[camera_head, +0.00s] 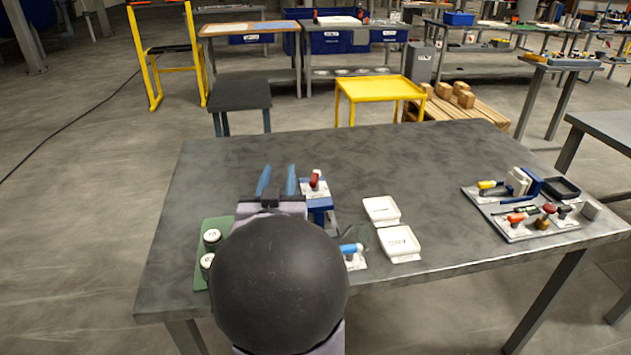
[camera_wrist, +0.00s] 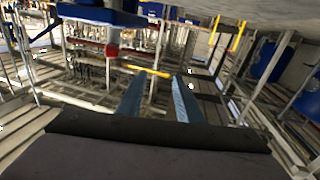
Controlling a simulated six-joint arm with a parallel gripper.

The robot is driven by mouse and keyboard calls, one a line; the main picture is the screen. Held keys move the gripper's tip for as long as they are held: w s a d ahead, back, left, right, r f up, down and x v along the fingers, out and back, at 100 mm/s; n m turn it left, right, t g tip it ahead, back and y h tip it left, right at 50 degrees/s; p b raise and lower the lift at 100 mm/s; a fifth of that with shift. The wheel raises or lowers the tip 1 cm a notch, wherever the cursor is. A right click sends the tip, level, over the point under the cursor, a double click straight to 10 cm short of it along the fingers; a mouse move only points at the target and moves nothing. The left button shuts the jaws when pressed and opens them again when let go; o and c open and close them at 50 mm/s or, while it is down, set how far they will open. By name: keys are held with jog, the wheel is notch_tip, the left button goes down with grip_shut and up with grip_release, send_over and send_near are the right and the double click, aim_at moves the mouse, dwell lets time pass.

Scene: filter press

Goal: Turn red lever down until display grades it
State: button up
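The red lever (camera_head: 315,178) stands up at the back of the filter press, on a small white plate. The press has a blue body (camera_head: 320,205); my arm hides part of it. My gripper (camera_head: 278,181) is left of the lever, with its two blue fingers apart and nothing visible between them. In the wrist view my gripper (camera_wrist: 159,80) also shows open fingers. A red knob (camera_wrist: 111,50), which looks like the lever's end, sits left of them, apart from them, below a blue part (camera_wrist: 100,13). I cannot make out a display.
A green mat (camera_head: 199,280) with white-topped round pieces (camera_head: 211,237) lies left of my arm. A blue handle (camera_head: 351,249) and two white trays (camera_head: 381,209) (camera_head: 400,243) are to the right. A tool board (camera_head: 490,213) lies far right. The table's back is clear.

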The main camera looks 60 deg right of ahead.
aim_at(313, 184)
jog(key=s+d+h, duration=0.1)
jog(key=s, duration=0.1)
jog(key=s+d+r+m+g+h, duration=0.1)
jog(key=s+d+r+h, duration=0.1)
jog(key=s, duration=0.1)
jog(key=shift+s+d+g+b, duration=0.35)
jog(key=shift+g+b, duration=0.05)
jog(key=shift+m+g+y, duration=0.7)
jog(key=shift+m, duration=0.1)
jog(key=f, duration=0.5)
jog(key=shift+d, duration=0.4)
jog(key=shift+x, duration=3.65)
jog(key=shift+c, duration=0.4)
grip_shut()
